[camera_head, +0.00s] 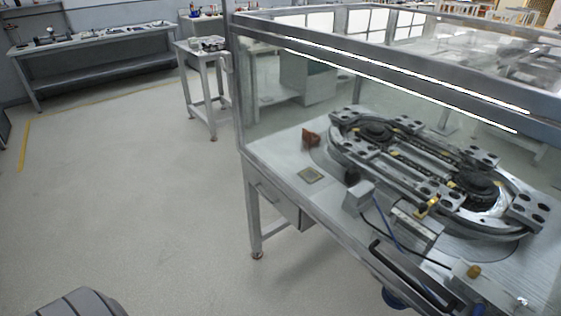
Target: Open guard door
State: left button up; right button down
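The guard enclosure (241,105) is a metal frame with clear panels on a workbench, at the right of the head view. Its front guard door (330,62) is a clear panel below bright strips and looks lowered, though its lower edge is hard to make out. A dark bar handle (410,276) sits low at the front, near the bottom right. Behind the panel the oval ring track (338,150) carries several grey carriers. Neither gripper is in view. A dark grey rounded part at the bottom left edge may be mine.
The workbench has a drawer (278,205) and a leg (254,215) near the open floor. A small side table (202,85) stands behind it. A long bench (95,45) lines the back wall. The floor (130,190) at left is clear.

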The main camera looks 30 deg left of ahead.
aim_at(546, 131)
jog(key=u, duration=0.15)
jog(key=k, duration=1.3)
jog(key=z, duration=0.85)
jog(key=i, duration=1.3)
jog(key=u, duration=0.8)
